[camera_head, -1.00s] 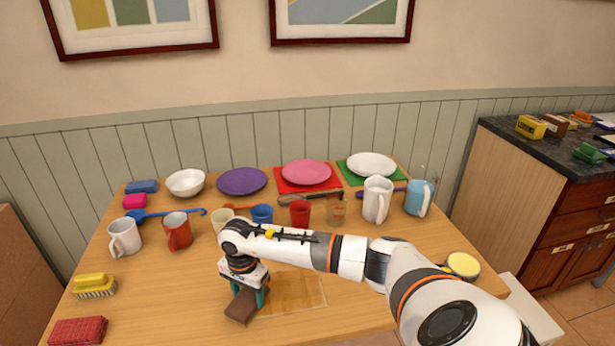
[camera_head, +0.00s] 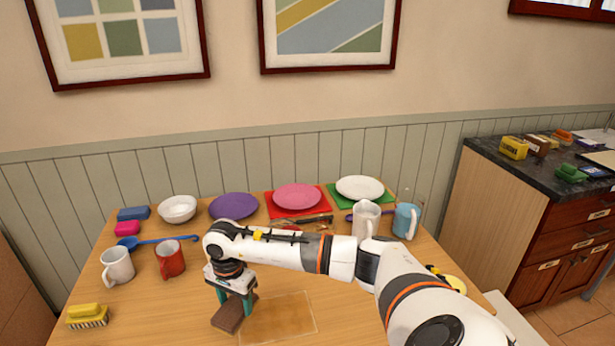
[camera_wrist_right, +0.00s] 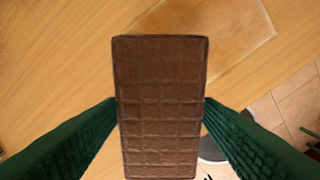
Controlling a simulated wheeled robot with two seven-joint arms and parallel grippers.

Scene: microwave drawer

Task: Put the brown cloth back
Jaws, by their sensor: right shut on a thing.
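The brown cloth (camera_head: 228,314) is a folded brown block with a grid-like surface. In the head view it is at the lower left of the middle, over the wooden table (camera_head: 350,320). My right gripper (camera_head: 236,302) points down and is shut on it. In the right wrist view the cloth (camera_wrist_right: 160,105) lies between the two green fingers (camera_wrist_right: 160,118), which touch its long sides. I cannot tell how far it is above the table. My left gripper is not in view.
A brownish translucent patch (camera_head: 278,318) lies on the table beside the cloth. A yellow brush (camera_head: 88,315), white mug (camera_head: 117,266) and red mug (camera_head: 170,260) stand at left. Plates line the back. A dark counter (camera_head: 520,165) with small items stands at right. My arm hides some cups.

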